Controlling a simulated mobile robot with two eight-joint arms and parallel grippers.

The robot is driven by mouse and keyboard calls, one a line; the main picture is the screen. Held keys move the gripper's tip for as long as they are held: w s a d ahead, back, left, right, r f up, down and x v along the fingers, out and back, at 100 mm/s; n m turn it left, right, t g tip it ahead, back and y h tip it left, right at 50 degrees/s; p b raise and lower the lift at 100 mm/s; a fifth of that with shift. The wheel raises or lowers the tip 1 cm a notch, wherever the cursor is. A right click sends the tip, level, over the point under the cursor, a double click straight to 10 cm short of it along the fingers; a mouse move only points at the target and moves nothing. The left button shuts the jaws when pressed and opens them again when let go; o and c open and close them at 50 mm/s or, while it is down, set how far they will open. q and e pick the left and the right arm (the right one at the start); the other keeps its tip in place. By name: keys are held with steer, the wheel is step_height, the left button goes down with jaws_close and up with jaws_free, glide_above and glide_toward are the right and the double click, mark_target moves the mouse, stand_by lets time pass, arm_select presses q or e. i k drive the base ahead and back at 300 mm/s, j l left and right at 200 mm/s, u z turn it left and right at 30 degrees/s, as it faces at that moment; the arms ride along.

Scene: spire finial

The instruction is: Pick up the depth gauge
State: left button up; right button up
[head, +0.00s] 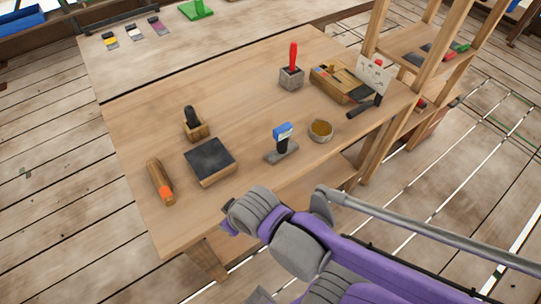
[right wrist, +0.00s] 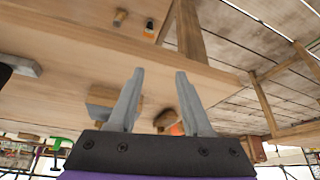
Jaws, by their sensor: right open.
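I take the depth gauge to be the upright tool with a blue head and black stem (head: 283,131). It stands on a flat grey base (head: 281,153) near the table's front edge in the head view. Nothing holds it. My right arm comes in from the lower right, and its hand end (head: 232,226) is by the near table edge, left of and nearer than that tool. In the right wrist view my right gripper (right wrist: 160,88) is open, with nothing between its fingertips. A grey slab (right wrist: 22,66) at the left edge there may be the base. My left gripper is not in view.
On the table (head: 235,105) are a dark-topped block (head: 210,157), an orange-tipped wooden cylinder (head: 160,180), a black-handled block (head: 193,122), a round tin (head: 320,130), a red-handled tool (head: 293,60) and a wooden organiser (head: 338,83). A wooden shelf (head: 425,50) stands at the right.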

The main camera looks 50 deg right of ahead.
mark_target(282, 134)
steer(key=z, duration=1.95)
steer(key=i+l+z, duration=0.1)
steer(key=z, duration=0.3)
steer(key=i+l+z, duration=0.1)
steer(key=z, duration=0.3)
steer(key=i+j, duration=0.05)
steer(key=i, duration=0.05)
